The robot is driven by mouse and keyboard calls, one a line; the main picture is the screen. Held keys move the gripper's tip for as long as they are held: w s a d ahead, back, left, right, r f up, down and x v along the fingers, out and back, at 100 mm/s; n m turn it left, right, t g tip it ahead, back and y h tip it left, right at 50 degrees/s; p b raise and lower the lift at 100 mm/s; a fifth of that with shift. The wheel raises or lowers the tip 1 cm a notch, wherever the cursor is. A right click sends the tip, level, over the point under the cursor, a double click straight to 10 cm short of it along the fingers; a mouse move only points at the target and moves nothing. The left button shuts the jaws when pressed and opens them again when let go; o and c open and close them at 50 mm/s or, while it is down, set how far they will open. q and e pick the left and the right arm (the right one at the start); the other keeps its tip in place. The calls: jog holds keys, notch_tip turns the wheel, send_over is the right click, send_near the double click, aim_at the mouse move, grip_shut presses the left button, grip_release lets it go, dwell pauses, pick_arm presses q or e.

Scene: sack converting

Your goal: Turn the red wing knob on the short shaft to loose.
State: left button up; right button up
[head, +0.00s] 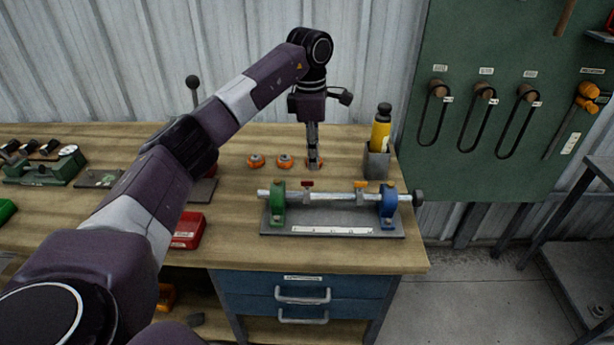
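A small red wing knob (307,184) sits on top of the silver shaft (332,195), near its left part. The shaft lies across a grey fixture base (330,226) between a green bracket (278,203) and a blue bracket (388,206). An orange-yellow knob (360,184) sits further right on the shaft. My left gripper (313,162) points down behind the shaft, over an orange ring-like part (318,165) on the bench. Its fingers look close together, but I cannot tell whether they grip that part. My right gripper is not in view.
Two more orange parts (256,161) lie left of the gripper on the wooden bench (350,255). A yellow bottle (381,134) stands in a grey holder (376,163) at the right. A red box (188,231) lies left of the fixture. A green tool board (500,150) hangs behind.

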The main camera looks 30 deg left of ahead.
aim_at(307, 181)
pick_arm(q)
jog(key=shift+s+a+r, duration=0.25)
jog(key=shift+s+a, duration=0.05)
jog(key=shift+a, duration=0.35)
jog(key=shift+s+a+f, duration=0.1)
jog(key=shift+f, duration=0.05)
notch_tip(307, 181, down, 6)
jog(key=shift+f+p, duration=0.1)
jog(key=shift+p, duration=0.9)
jog(key=shift+f, duration=0.6)
grip_shut()
